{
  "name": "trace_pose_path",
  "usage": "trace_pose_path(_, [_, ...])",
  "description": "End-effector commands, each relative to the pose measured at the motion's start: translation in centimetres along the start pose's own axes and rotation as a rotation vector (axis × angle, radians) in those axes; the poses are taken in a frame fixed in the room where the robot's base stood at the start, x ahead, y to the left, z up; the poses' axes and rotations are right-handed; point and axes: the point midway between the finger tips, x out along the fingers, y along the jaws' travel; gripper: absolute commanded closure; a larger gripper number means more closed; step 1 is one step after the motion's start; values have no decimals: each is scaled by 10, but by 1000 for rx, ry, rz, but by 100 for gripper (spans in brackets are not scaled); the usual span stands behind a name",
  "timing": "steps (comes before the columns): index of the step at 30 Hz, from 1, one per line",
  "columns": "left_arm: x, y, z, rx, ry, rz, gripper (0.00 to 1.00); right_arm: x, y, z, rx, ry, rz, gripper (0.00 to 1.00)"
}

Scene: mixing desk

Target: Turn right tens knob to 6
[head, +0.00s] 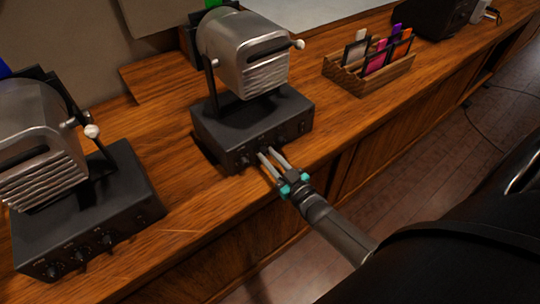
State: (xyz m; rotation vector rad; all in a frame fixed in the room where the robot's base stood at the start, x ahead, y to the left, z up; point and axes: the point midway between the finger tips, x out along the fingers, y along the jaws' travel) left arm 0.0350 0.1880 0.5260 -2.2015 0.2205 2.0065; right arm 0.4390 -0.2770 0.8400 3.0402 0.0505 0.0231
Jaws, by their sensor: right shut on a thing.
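The right mixing unit is a black box (213,128) with a silver slatted drum (247,55) mounted above it. A row of small dark knobs runs along its front face; one knob (243,160) shows at the left of the row and one (301,127) at the right end. My right gripper (266,154) comes in from the lower right, with its grey fingers at the middle of that front face. It is shut on a knob, which the fingers mostly hide. The knob's setting cannot be read. My left gripper is out of view.
A second black box (130,190) with a silver drum (38,130) stands on the desk at the left. A wooden rack (372,86) with colored items sits to the right. The wooden desk (190,225) has clear room between the two units.

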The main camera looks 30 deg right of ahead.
Motion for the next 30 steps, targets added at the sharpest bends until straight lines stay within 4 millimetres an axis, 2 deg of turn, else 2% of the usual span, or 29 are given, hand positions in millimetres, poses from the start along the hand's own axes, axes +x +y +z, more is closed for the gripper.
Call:
trace_pose_path(12, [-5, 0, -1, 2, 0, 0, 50, 0, 0, 0, 243, -12, 2, 100])
trace_pose_path(30, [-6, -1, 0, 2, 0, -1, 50, 0, 0, 0, 299, -14, 3, 100])
